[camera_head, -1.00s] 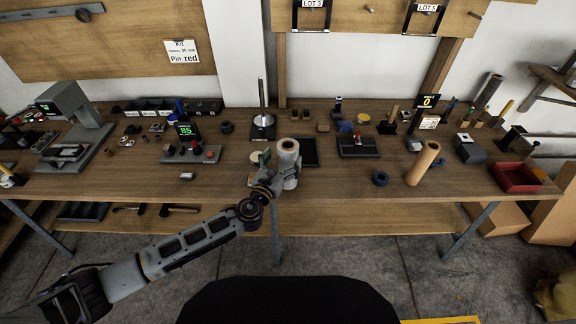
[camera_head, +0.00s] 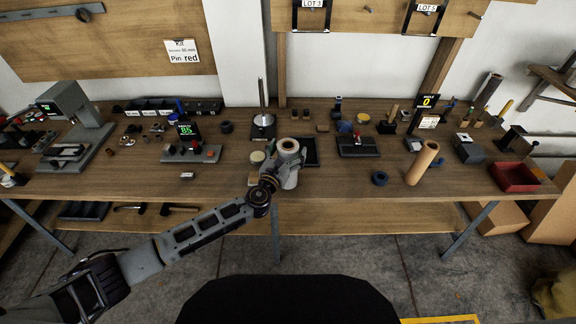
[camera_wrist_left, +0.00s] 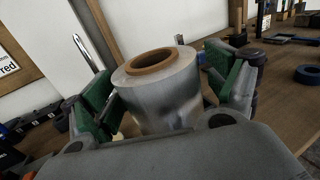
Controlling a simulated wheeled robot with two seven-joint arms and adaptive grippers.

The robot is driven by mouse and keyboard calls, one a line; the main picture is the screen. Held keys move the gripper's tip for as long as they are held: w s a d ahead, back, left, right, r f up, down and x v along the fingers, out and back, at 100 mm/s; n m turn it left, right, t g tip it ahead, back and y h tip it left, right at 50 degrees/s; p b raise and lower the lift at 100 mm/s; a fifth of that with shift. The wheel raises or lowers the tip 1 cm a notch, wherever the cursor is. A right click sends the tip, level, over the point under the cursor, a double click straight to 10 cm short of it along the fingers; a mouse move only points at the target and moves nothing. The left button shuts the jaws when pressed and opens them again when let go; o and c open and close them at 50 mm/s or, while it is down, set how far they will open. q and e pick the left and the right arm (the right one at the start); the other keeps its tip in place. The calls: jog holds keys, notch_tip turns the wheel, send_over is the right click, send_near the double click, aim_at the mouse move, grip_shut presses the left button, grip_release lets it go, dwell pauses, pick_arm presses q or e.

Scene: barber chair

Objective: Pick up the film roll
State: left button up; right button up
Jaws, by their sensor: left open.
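The film roll (camera_head: 287,148) is a translucent grey cylinder with a brown cardboard core. It stands upright at the front of the workbench in the head view. In the left wrist view the film roll (camera_wrist_left: 160,90) stands between the two green-padded fingers. My left gripper (camera_head: 285,165) is open around it, with a finger on each side. In the left wrist view my left gripper (camera_wrist_left: 165,95) shows its pads beside the roll; I cannot tell whether either pad touches it. The lower part of the roll is hidden behind the gripper body. My right gripper is out of view.
The wooden workbench (camera_head: 335,185) has a clear front strip right of the roll. A tall brown tube (camera_head: 422,163), a blue ring (camera_head: 380,178) and a red tray (camera_head: 514,178) are farther right. A spindle stand (camera_head: 262,122) and a black tray (camera_head: 311,152) stand near the roll.

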pick_arm(q)
grip_shut()
dwell(0.5)
jog(key=shift+r, duration=0.15)
notch_tip(320, 180, up, 10)
jog(key=p, duration=0.1)
jog(key=shift+p, duration=0.4)
dwell(0.3)
jog(key=shift+r, duration=0.1)
dwell(0.4)
